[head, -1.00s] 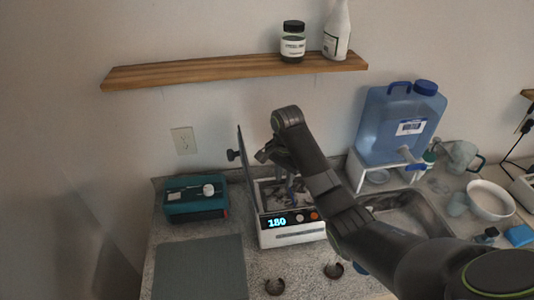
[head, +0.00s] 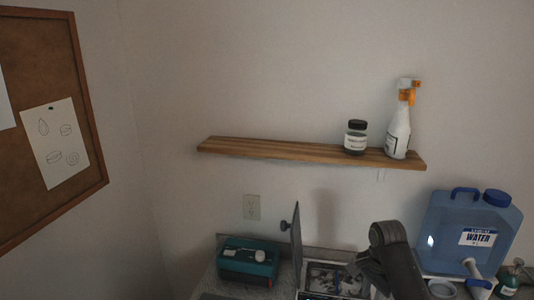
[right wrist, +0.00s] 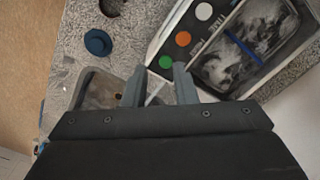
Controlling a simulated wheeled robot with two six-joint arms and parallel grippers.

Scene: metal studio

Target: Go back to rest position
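My left gripper is in neither view.
The machine's lid (head: 297,237) stands up. A teal box (head: 248,262) is left of it and a blue water container (head: 467,232) right. A wooden shelf (head: 290,150) holds a jar (head: 355,137) and a spray bottle (head: 398,132). A corkboard (head: 85,120) hangs at left.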

